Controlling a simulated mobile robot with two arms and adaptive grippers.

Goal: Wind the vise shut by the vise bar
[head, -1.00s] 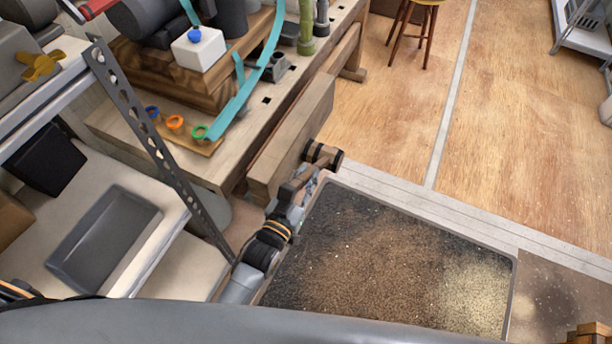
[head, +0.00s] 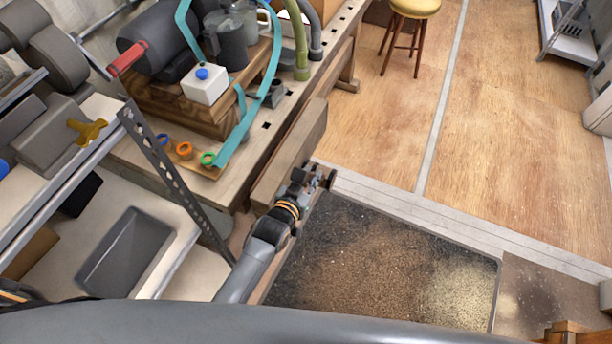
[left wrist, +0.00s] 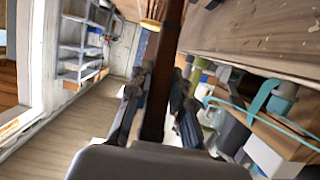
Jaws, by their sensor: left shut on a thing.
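The vise's thick wooden front jaw (head: 275,178) runs along the front edge of the workbench. My left gripper (head: 318,178) is in front of the jaw's outer face, at the vise screw, and covers most of the screw end in the head view. In the left wrist view, the dark brown vise bar (left wrist: 160,85) stands nearly upright between the two black fingers of my left gripper (left wrist: 157,100), which are shut on it. The bar's lower end is hidden behind the gripper body. I cannot tell how wide the jaw gap is.
The workbench (head: 235,165) holds a white box (head: 205,86), colored rings and a teal strap. A metal shelf post (head: 170,175) stands close left of my arm. A dark speckled mat (head: 390,260) lies on the floor. A stool (head: 412,10) stands farther back.

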